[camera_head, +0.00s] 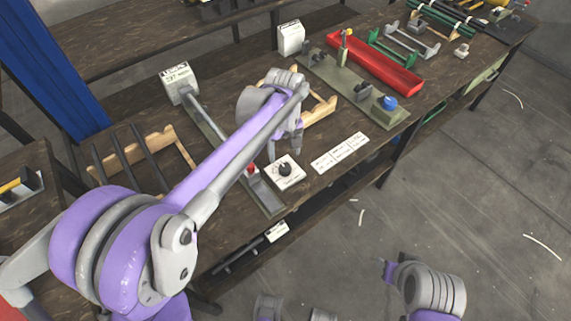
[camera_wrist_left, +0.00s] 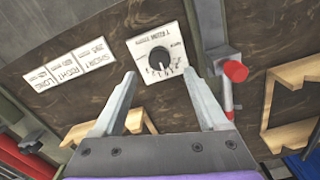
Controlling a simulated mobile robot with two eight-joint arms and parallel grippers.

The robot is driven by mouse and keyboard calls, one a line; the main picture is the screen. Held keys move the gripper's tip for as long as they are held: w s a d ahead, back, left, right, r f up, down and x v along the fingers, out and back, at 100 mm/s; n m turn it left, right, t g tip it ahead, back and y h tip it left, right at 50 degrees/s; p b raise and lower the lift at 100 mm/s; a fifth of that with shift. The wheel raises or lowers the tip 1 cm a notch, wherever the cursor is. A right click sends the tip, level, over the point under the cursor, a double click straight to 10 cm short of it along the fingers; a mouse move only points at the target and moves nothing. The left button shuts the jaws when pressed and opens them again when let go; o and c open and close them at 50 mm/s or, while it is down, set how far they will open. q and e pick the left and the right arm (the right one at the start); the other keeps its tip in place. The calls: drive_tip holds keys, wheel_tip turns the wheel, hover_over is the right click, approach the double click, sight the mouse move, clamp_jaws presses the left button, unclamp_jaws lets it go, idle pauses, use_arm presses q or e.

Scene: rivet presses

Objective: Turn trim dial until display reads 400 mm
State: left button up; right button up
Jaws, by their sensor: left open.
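The trim dial is a dark round knob (camera_wrist_left: 159,62) on a white plate (camera_wrist_left: 140,45) with printed marks; the plate also shows in the head view (camera_head: 291,181) near the table's front edge. The display box (camera_head: 180,77) at the back left has a small readout that looks like 397 mm. My left gripper (camera_wrist_left: 161,76) is open and empty, its fingers pointing at the dial, one to each side of the knob's line. I cannot tell how far the tips are from the knob. My right arm (camera_head: 433,288) shows at the lower right, but its gripper does not.
A red-topped post (camera_wrist_left: 235,72) stands close beside the dial on the rail (camera_head: 266,195). A label strip (camera_head: 340,152) lies on the other side. Wooden racks (camera_head: 150,150), a green base plate (camera_head: 335,76) with a blue knob and a red tray (camera_head: 375,65) occupy the bench.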

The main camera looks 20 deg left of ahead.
sight(285, 167)
use_arm(q)
wheel_tip(285, 167, down, 7)
drive_tip(key=shift+r+b, duration=0.15)
drive_tip(key=shift+b, duration=0.2)
clamp_jaws()
drive_tip(key=shift+m, duration=0.3)
drive_tip(key=m, duration=0.5)
drive_tip(key=shift+m, duration=0.3)
drive_tip(key=m, duration=0.5)
drive_tip(key=shift+m, duration=0.3)
idle(0.4)
